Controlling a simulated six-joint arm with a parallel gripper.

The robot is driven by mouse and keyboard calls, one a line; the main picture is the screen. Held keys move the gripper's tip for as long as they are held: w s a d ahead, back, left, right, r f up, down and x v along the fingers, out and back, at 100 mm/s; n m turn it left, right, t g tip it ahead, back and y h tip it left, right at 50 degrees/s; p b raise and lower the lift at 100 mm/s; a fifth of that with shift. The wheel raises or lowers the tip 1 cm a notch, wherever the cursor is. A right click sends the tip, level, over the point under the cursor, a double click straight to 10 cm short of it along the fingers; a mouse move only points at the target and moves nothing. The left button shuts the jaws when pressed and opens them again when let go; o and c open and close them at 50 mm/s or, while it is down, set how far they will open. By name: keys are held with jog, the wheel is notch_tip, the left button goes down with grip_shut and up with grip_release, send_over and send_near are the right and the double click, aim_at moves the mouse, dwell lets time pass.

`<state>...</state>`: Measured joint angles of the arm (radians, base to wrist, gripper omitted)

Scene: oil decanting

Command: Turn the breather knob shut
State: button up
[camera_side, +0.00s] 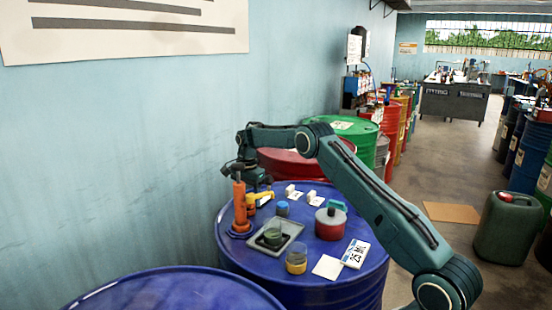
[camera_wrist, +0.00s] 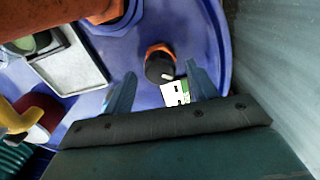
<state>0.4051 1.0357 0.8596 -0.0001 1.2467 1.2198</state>
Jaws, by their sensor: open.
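The breather knob (camera_wrist: 157,66) is a dark round cap with a white pointer mark, on an orange hexagonal base on the blue drum top (camera_wrist: 200,28). In the wrist view my gripper (camera_wrist: 160,70) is open, with one finger on each side of the knob. Gaps show between the fingers and the knob, and nothing is held. A white and green label (camera_wrist: 177,92) lies just below the knob, between the fingers. In the side view my gripper (camera_side: 258,180) points down over the far left of the drum (camera_side: 300,285); I cannot make out the knob there.
An orange pump (camera_side: 240,208) stands close beside my gripper. A grey tray (camera_side: 293,228) with a green-topped item, a red can (camera_side: 329,224), a blue-capped jar (camera_side: 282,209) and an amber cup (camera_side: 296,260) share the drum top. The wall (camera_side: 130,180) is close behind.

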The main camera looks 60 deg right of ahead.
jog(key=shift+f, duration=0.65)
jog(key=c, duration=1)
jog(key=shift+n, duration=2.3)
jog(key=o, duration=1)
